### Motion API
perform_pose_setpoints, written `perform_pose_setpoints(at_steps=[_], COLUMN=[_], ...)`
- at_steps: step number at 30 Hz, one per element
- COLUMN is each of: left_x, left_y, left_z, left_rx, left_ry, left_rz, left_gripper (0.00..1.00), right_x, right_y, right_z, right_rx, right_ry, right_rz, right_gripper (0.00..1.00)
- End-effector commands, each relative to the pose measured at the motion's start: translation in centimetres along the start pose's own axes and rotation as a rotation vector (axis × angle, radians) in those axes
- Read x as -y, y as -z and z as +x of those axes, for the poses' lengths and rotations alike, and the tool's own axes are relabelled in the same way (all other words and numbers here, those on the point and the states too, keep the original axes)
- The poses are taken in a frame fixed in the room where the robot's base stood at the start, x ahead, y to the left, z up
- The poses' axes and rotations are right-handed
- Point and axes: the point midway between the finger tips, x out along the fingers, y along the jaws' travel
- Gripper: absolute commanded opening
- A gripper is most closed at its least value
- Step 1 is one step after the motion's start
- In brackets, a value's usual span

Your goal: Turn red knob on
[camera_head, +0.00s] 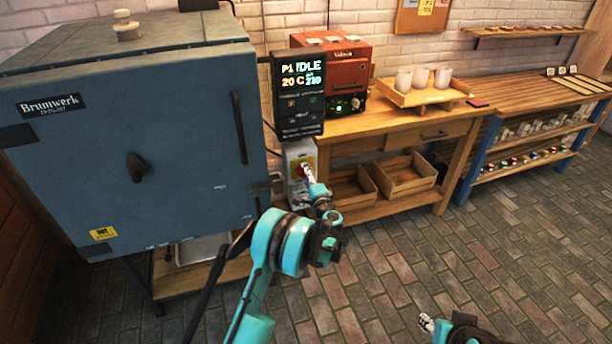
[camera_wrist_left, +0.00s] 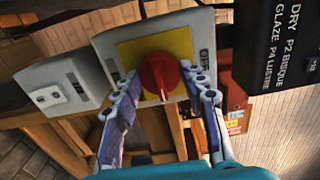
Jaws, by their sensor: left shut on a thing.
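The red knob (camera_wrist_left: 159,76) sits on a yellow plate (camera_wrist_left: 128,52) on a light grey switch box (camera_wrist_left: 108,43). The box also shows in the head view (camera_head: 293,158), below the black display. My left gripper (camera_wrist_left: 160,72) has one finger on each side of the knob and is shut on it. In the head view the left gripper (camera_head: 306,174) partly covers the knob. My right gripper (camera_head: 427,323) is low in the head view, far from the box; its opening is too small to judge.
The blue-grey kiln (camera_head: 180,150) stands left of the box. The black display (camera_head: 298,95) above reads "P1 IDLE" and "20 C". A wooden table (camera_head: 400,130) with a red machine (camera_head: 345,65), a tray of cups (camera_head: 440,95) and crates stands right. The brick floor is clear.

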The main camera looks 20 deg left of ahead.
Motion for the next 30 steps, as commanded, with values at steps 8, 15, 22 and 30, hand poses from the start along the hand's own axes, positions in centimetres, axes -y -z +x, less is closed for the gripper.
perform_pose_setpoints(at_steps=[8,15,22,30], left_x=[0.0,0.0,0.0,0.0], left_y=[0.0,0.1,0.1,0.1], left_z=[0.0,-0.5,-4.5,-10.0], left_rx=[0.000,-0.001,-0.003,-0.003], left_ry=[0.000,0.000,0.000,0.000], left_rz=[0.000,0.000,0.000,0.000], left_gripper=[0.64,0.64,0.64,0.64], right_x=[0.0,0.0,0.0,0.0], right_y=[0.0,0.0,0.0,0.0], right_z=[0.0,0.0,0.0,0.0], right_rx=[0.000,0.000,0.000,0.000], right_ry=[0.000,0.000,0.000,0.000], right_rz=[0.000,0.000,0.000,0.000], right_gripper=[0.40,0.40,0.40,0.40])
